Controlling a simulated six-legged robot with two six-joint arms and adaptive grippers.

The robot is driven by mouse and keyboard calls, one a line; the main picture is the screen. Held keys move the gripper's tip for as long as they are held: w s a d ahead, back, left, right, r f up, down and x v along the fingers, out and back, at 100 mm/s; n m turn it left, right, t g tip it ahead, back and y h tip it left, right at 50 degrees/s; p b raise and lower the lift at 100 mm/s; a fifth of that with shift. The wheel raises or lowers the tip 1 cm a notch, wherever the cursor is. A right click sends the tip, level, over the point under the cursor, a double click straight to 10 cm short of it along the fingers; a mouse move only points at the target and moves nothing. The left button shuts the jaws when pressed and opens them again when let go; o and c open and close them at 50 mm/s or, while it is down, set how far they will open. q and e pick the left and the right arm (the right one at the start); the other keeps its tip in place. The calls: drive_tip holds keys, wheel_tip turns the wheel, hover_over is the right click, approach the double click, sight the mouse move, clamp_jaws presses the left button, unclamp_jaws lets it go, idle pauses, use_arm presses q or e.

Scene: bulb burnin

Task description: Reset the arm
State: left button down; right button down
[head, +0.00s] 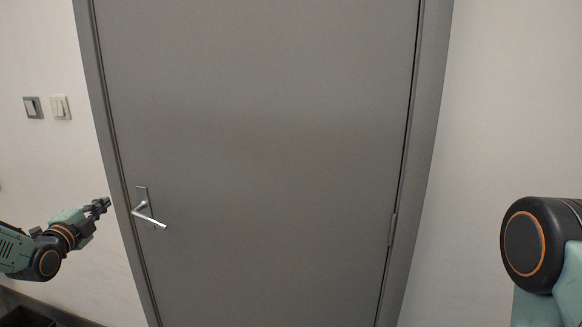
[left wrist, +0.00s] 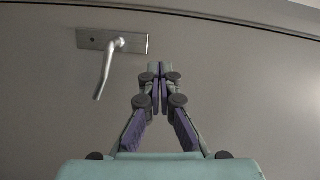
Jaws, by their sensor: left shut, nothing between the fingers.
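My left gripper (head: 104,203) comes in from the left in the head view, just left of the door's lever handle (head: 150,217). It is shut and empty, and its closed fingertips show in the left wrist view (left wrist: 160,68). In that view the silver handle (left wrist: 105,66) on its plate is left of and beyond the fingers, apart from them. A black and teal part of my right arm (head: 535,245) fills the lower right of the head view. My right gripper is not in view.
A grey door (head: 260,130), closed in its frame (head: 425,130), fills the middle. Two light switches (head: 47,107) are on the white wall at the left. A hinge (head: 392,229) shows on the door's right side. A dark object (head: 35,315) is at the lower left.

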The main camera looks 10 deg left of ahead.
use_arm(q)
drive_tip(key=s+d+f+n+g+h+b, duration=0.1)
drive_tip(key=s+d+f+n+g, duration=0.2)
drive_tip(key=s+d+f+n, duration=0.35)
drive_tip(key=s+d+f+n+g+h+b, duration=0.1)
drive_tip(key=s+d+f+n+g, duration=0.25)
drive_tip(key=d+f, duration=0.6)
drive_tip(key=s+d+f+n+g+b, duration=0.2)
drive_tip(key=s+d+f+n, duration=0.35)
drive_tip(key=f, duration=0.45)
drive_tip(key=s+d+f+g+b, duration=0.2)
drive_tip(key=s+f, duration=0.3)
drive_tip(key=s, duration=0.5)
drive_tip(key=s+d+f+g+b, duration=0.2)
drive_tip(key=s+d+f+g, duration=0.2)
drive_tip(key=s, duration=0.7)
drive_tip(key=s+d+f+g+b, duration=0.2)
drive_tip(key=s+d+f, duration=0.3)
drive_tip(key=s, duration=0.5)
drive_tip(key=shift+s+f+g, duration=0.35)
drive_tip(key=shift+f+g, duration=0.3)
drive_tip(key=shift+s+a, duration=0.1)
